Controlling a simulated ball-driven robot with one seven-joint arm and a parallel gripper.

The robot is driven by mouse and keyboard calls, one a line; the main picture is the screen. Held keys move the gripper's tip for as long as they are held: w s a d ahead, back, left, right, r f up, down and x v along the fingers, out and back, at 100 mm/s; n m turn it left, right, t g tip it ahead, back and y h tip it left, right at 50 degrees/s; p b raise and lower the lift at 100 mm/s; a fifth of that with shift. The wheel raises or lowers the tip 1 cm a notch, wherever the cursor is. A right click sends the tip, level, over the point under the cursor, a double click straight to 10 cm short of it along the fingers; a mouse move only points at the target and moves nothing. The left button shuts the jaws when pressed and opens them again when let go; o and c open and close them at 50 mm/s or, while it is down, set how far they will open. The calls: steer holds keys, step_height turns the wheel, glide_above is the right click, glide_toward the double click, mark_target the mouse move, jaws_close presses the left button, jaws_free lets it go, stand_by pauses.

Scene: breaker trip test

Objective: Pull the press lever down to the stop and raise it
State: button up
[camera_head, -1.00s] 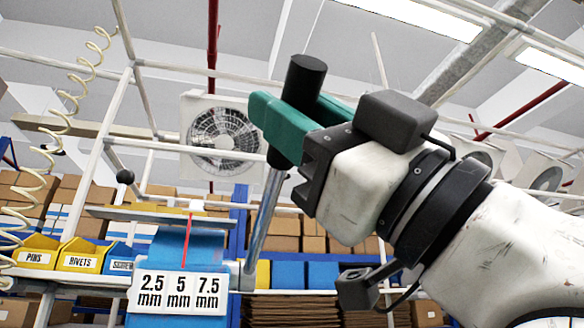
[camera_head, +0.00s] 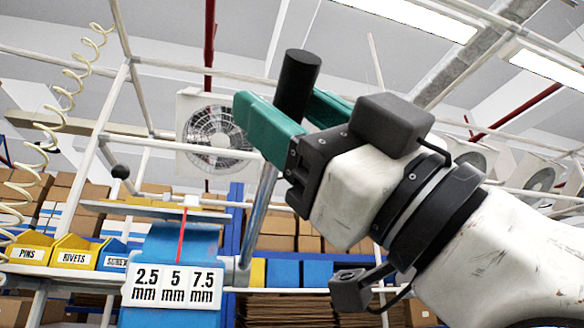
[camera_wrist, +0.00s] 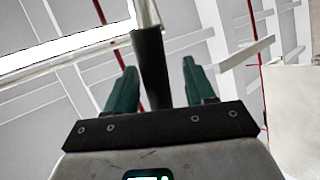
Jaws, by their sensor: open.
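The press lever is a tilted steel rod (camera_head: 259,215) with a black cylindrical grip (camera_head: 297,84) at its upper end. It rises from the right side of the blue press (camera_head: 182,250). My gripper (camera_head: 290,120) is open, with its green fingers on either side of the black grip. In the wrist view the grip (camera_wrist: 151,68) stands between the two fingers (camera_wrist: 157,88), with a gap visible on each side. The press carries a red pointer and a sign (camera_head: 174,285) reading 2.5, 5 and 7.5 mm.
Yellow bins (camera_head: 75,252) marked for pins and rivets stand left of the press. A black ball knob (camera_head: 121,172) sits on a thin rod above them. White frame bars and a coiled hose (camera_head: 60,110) are at the left. A fan (camera_head: 215,135) hangs behind the lever.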

steer(key=v, duration=1.1)
steer(key=shift+b, duration=0.45)
steer(key=shift+w, duration=0.1)
